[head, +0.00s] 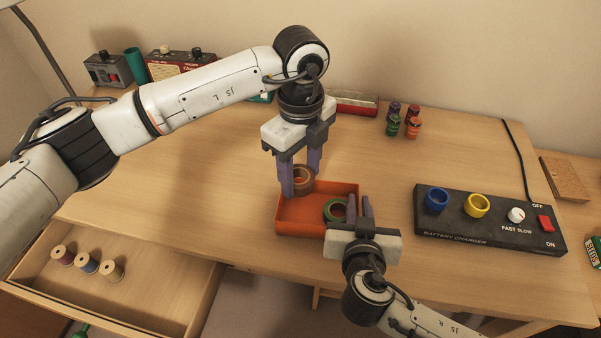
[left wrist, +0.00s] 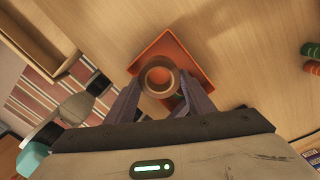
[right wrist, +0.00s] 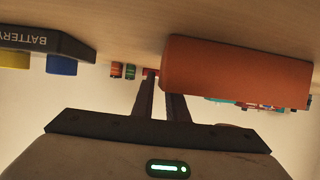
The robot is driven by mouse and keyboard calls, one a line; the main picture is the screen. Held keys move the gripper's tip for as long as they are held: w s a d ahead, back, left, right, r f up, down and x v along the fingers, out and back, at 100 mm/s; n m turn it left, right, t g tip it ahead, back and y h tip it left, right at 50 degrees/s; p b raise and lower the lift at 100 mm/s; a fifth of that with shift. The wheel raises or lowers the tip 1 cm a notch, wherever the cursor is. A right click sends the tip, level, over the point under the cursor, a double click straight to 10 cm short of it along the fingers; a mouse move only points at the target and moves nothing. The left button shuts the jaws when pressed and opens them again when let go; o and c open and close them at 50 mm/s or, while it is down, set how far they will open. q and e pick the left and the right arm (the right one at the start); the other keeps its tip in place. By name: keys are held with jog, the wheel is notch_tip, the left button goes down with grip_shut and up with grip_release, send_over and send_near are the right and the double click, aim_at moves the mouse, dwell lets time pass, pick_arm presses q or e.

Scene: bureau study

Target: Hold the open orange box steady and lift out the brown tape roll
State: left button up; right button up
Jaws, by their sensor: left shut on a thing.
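The open orange box (head: 318,237) sits near the table's front edge. My left gripper (head: 300,180) points down at its back left corner and is shut on the brown tape roll (head: 305,177). The roll also shows between the fingers in the left wrist view (left wrist: 160,66), over the box; I cannot tell its exact height above the box floor. A green tape roll (head: 328,209) lies in the box's right part. My right gripper (head: 360,206) is at the box's right wall, fingers apart. In the right wrist view the box (right wrist: 240,70) hides one fingertip.
A black battery charger (head: 470,242) with blue and yellow cups stands right of the box. An open drawer (head: 160,300) with thread spools (head: 87,264) is at front left. The table's left middle is clear.

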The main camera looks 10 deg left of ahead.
jog(key=shift+o, duration=0.9)
jog(key=shift+s, duration=0.3)
jog(key=v, duration=0.6)
jog(key=shift+r, duration=0.15)
jog(key=shift+s+d+r, duration=0.1)
jog(key=shift+s+r, duration=0.1)
jog(key=shift+s, duration=0.15)
